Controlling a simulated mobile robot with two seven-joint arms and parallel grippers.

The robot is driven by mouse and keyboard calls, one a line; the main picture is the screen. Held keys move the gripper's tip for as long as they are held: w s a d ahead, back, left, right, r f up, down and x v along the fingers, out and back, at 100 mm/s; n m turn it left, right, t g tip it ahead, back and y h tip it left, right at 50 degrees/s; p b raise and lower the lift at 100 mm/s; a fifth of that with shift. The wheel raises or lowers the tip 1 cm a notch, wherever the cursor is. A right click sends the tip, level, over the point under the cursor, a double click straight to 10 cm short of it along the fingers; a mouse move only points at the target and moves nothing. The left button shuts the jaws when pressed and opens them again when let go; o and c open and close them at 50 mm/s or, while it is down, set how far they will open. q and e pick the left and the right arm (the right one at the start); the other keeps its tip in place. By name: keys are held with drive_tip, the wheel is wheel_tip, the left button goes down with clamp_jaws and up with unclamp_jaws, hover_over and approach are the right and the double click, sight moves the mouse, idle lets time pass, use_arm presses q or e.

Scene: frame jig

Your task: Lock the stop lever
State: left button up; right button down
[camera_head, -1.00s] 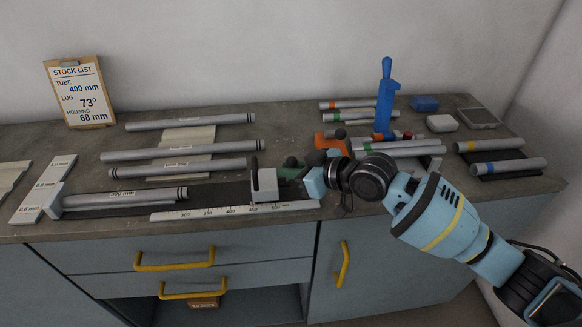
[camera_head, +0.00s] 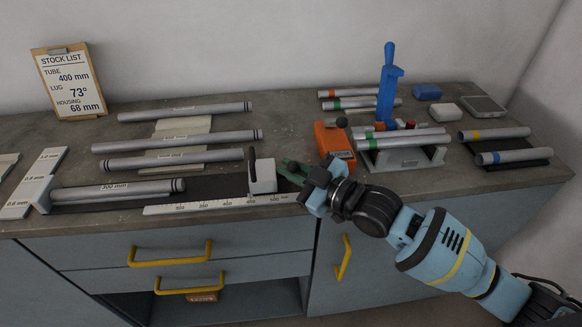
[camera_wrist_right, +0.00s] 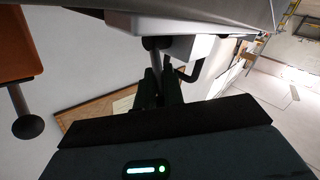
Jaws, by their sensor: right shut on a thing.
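The pale stop block (camera_head: 263,178) sits on the dark rail at the right part of the length scale. A black upright part (camera_head: 251,168) shows at its left side. My right gripper (camera_head: 290,171) is at the right side of the block, its dark green fingers pointing left. The right wrist view shows the fingers (camera_wrist_right: 160,91) shut on a thin dark part below the pale block; I take this to be the stop lever (camera_wrist_right: 167,68). The fingers largely hide it, and its lock position cannot be told. My left gripper is not in view.
An orange unit (camera_head: 334,142) with a black ball knob stands behind my right gripper. A blue upright handle (camera_head: 388,85) and a tube holder (camera_head: 402,158) stand to its right. A 300 mm tube (camera_head: 118,190) lies left of the block. Several tubes lie behind.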

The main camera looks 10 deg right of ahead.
drive_tip(key=c, duration=1.7)
unclamp_jaws()
drive_tip(key=shift+r, duration=0.6)
drive_tip(key=shift+o, duration=1)
drive_tip(key=shift+f, duration=0.25)
drive_tip(key=v, duration=0.6)
drive_tip(key=shift+s+d+f, duration=0.1)
drive_tip(key=shift+s+d, duration=0.1)
drive_tip(key=shift+s, duration=0.05)
drive_tip(key=shift+s+d, duration=0.45)
